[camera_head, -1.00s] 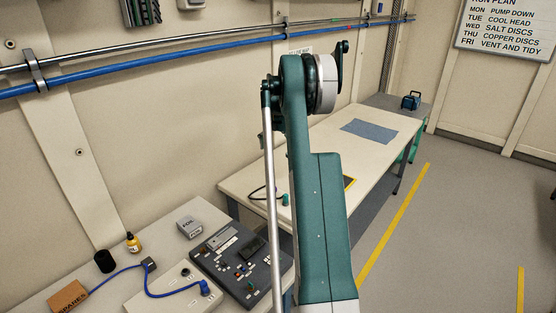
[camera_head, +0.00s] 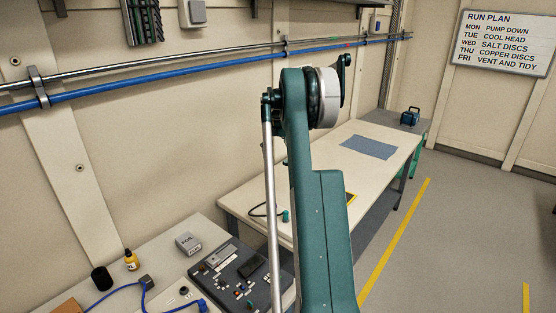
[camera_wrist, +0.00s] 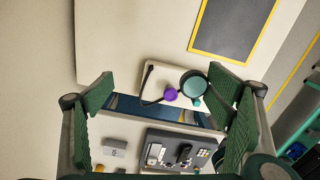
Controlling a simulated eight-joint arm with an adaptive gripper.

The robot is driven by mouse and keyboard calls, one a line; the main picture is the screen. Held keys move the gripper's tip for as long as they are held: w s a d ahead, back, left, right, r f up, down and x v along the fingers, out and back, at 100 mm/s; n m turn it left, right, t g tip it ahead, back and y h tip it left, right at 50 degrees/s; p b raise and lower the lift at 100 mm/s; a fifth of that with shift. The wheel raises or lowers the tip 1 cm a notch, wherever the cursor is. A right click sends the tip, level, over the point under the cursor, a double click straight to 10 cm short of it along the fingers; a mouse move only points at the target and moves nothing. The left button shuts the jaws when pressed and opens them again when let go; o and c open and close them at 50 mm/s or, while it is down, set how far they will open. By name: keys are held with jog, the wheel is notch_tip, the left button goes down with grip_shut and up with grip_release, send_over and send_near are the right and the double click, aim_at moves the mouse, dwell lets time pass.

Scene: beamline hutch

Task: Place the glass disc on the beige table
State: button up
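The beige table (camera_head: 325,150) is the long pale one beyond the near bench; its top also shows in the wrist view (camera_wrist: 130,35). A round piece (camera_wrist: 193,84) with a dark rim and a teal-grey face is near that table's closest edge in the wrist view. It may be the glass disc, but I cannot be sure. My arm hides that spot in the head view. My gripper (camera_wrist: 162,80) has its green ridged fingers spread wide, with nothing held between them. The round piece appears beyond the fingers, apart from them.
A purple piece (camera_wrist: 170,94), a small green piece (camera_wrist: 196,102) and a black cable lie beside the round piece. A yellow-edged dark panel (camera_wrist: 232,25) and a blue mat (camera_head: 369,147) are on the beige table. A control box (camera_head: 238,266) sits on the near bench.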

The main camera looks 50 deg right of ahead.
jog(key=c, duration=2.1)
jog(key=shift+c, duration=0.7)
jog(key=w+a+f+m, duration=0.3)
jog(key=w+a, duration=0.1)
jog(key=a, duration=0.7)
jog(key=w+a+f+m, duration=0.25)
jog(key=w+a, duration=0.25)
jog(key=a, duration=0.7)
jog(key=w+a+f+m, duration=0.3)
jog(key=w+a+m, duration=0.1)
jog(key=a, duration=0.7)
jog(key=s+a+f+m, duration=0.2)
jog(key=a+m, duration=0.1)
jog(key=a, duration=0.9)
jog(key=s+a+f+m, duration=0.2)
jog(key=a+f+m, duration=0.1)
jog(key=a, duration=1)
jog(key=s+a+f+m, duration=0.1)
jog(key=a+m, duration=0.4)
jog(key=a, duration=0.8)
jog(key=shift+s+f, duration=0.4)
jog(key=shift+f, duration=0.3)
